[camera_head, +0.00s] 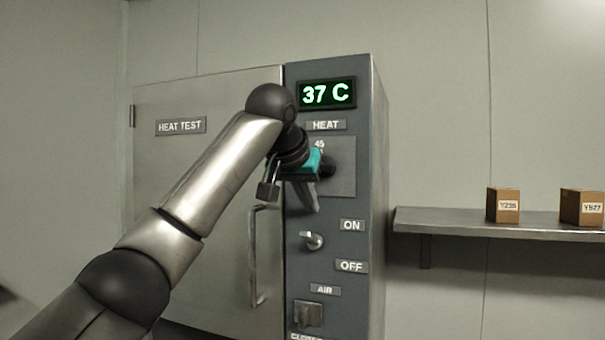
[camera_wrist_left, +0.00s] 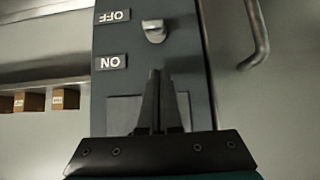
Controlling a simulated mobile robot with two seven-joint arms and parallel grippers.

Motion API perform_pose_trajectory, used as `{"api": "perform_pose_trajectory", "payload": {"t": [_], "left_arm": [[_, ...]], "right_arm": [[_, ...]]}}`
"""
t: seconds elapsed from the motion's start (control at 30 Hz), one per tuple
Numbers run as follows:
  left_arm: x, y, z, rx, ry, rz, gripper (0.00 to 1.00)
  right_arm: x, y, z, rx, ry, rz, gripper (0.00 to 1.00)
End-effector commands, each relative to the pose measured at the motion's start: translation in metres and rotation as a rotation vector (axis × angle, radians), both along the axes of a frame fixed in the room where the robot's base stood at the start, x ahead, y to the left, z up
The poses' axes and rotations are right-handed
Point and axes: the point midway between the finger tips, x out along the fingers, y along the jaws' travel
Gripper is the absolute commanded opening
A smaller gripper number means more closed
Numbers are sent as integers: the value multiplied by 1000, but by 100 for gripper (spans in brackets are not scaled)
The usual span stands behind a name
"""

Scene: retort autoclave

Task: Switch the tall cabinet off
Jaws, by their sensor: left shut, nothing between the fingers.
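The tall grey cabinet (camera_head: 378,200) has a closed door marked HEAT TEST and a lit green display (camera_head: 327,94) reading 37 C. Its on/off switch (camera_head: 313,240) is a small metal lever between the ON label (camera_head: 352,225) and the OFF label (camera_head: 351,266); which label it points to is unclear. The switch (camera_wrist_left: 154,31) also shows in the left wrist view, beyond my fingertips. My left gripper (camera_head: 314,211) is shut and empty, in front of the panel above the switch and apart from it. It partly hides the HEAT dial (camera_head: 328,168). My right gripper is out of view.
The door's vertical handle (camera_head: 256,258) is left of the panel. An AIR control (camera_head: 308,314) sits low on the panel. A wall shelf (camera_head: 430,222) at right carries small brown boxes (camera_head: 503,205). The space in front of the switch looks clear.

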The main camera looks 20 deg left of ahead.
Motion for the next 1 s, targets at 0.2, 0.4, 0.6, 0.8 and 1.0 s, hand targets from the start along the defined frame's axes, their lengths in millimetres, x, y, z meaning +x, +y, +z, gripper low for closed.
{"api": "perform_pose_trajectory", "payload": {"t": [0.2, 0.4, 0.6, 0.8, 1.0], "left_arm": [[-12, 1, -18, 1, -3, -1, 0], [-17, 1, -28, 1, -4, -1, 0], [-19, 1, -31, -1, -3, -1, 0], [-19, 1, -30, -1, -3, -1, 0], [-19, 0, -32, 0, -15, -1, 0]], "right_arm": [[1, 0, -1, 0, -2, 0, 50], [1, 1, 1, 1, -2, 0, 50], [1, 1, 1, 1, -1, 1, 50], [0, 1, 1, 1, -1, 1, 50], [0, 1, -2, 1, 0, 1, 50]]}}
